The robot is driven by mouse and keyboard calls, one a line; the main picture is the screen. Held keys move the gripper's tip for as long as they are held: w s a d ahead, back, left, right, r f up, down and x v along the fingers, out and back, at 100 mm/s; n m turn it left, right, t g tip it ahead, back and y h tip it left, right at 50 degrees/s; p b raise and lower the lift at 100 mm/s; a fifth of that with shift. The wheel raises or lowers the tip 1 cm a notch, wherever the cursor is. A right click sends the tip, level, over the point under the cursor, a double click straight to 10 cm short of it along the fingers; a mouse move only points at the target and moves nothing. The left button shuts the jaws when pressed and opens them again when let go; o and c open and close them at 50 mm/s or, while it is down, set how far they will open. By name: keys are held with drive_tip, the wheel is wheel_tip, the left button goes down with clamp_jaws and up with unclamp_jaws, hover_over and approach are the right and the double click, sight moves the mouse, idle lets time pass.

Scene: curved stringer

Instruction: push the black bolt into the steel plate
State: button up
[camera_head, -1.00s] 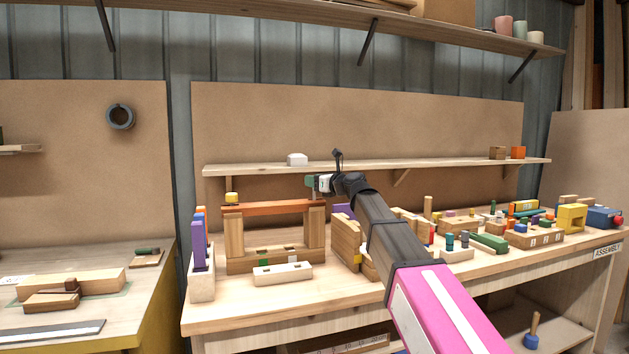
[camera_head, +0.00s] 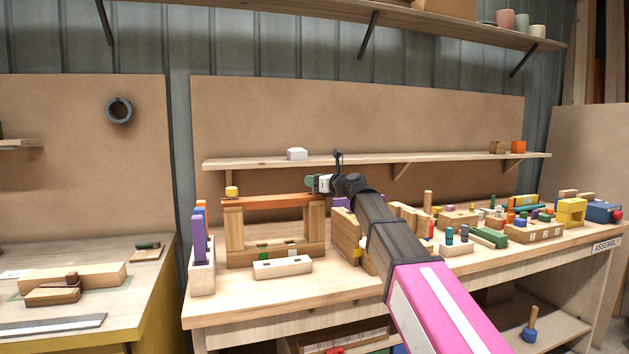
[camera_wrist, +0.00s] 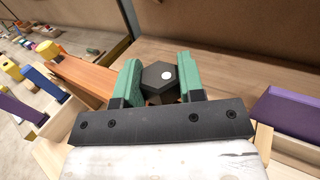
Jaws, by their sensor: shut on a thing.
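The black bolt shows in the wrist view as a dark hexagonal head (camera_wrist: 154,80) with a white dot on it. My gripper (camera_wrist: 160,78) is shut on it, with one green finger on each side. In the head view my gripper (camera_head: 312,182) is above the right end of an orange beam (camera_head: 270,202) that lies across two wooden posts. The bolt's shank is hidden in the wrist view, and the bolt cannot be made out in the head view. I cannot make out the steel plate in either view.
A wooden shelf (camera_head: 430,162) with a white block (camera_head: 297,154) runs behind my gripper. A yellow piece (camera_head: 231,191) sits on the beam's left end. Purple pieces (camera_head: 198,238) stand at the bench's left. Many blocks crowd the bench's right side.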

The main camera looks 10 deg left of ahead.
drive_tip(key=shift+f, duration=0.75)
drive_tip(key=o, duration=1.1)
drive_tip(key=shift+d, duration=0.1)
drive_tip(key=v, duration=1)
drive_tip(key=shift+s+d, duration=0.15)
drive_tip(key=shift+d, duration=0.15)
drive_tip(key=shift+d, duration=0.1)
